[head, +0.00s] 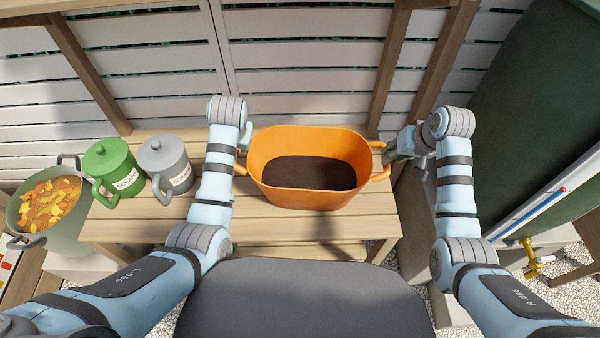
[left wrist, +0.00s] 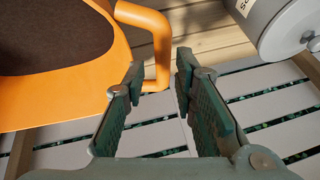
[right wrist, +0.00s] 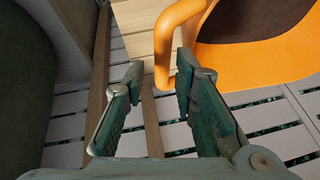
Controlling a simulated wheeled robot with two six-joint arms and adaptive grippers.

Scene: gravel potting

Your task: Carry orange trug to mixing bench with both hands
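The orange trug (head: 310,195), holding dark soil, stands upright on a slatted wooden bench (head: 340,226); whether this is the mixing bench I cannot tell. My left gripper (left wrist: 160,68) is open at the trug's left handle (left wrist: 161,45), which lies between its fingertips or just beyond them. In the head view my left arm mostly hides that gripper. My right gripper (head: 393,153) is open at the right handle, which shows between or just beyond its fingertips in the right wrist view (right wrist: 161,60). Neither gripper is closed on a handle.
A green lidded canister (head: 112,163) and a grey one (head: 165,160) stand left of the trug. A pot of orange and yellow scraps (head: 50,200) is at the far left. A large dark green barrel (head: 530,100) stands at the right. A slatted wall is behind.

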